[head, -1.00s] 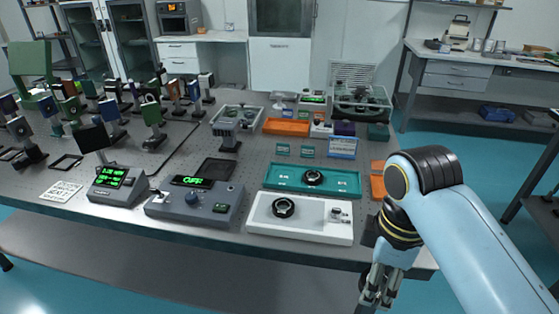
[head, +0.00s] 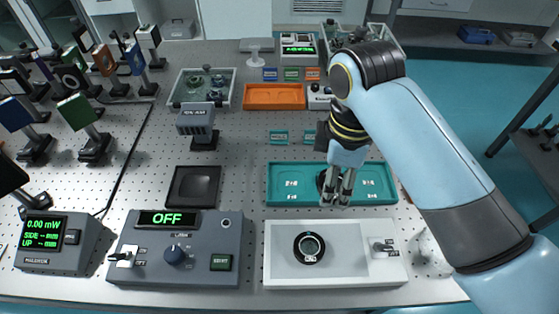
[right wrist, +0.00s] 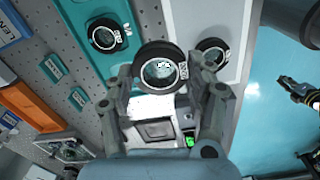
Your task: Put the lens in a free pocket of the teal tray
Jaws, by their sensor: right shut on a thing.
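My right gripper (head: 337,190) is over the teal tray (head: 280,199) in the head view. In the right wrist view its fingers (right wrist: 170,88) are shut on a black-rimmed round lens (right wrist: 160,72) with a white label, held clear of the trays. Another lens (right wrist: 105,35) lies in the teal tray; in the head view the gripper largely covers that middle area. White-marked places left and right in the tray look empty. A further lens (head: 309,247) sits in the white tray (head: 345,276). What looks like my left gripper (right wrist: 300,90) shows small at the right wrist view's edge; its opening is unclear.
A grey control box reading OFF (head: 174,250) stands left of the white tray. A black square tray (head: 193,187) lies behind it. An orange tray (head: 273,97) and small teal blocks (head: 279,137) lie behind the teal tray. Optic posts crowd the left.

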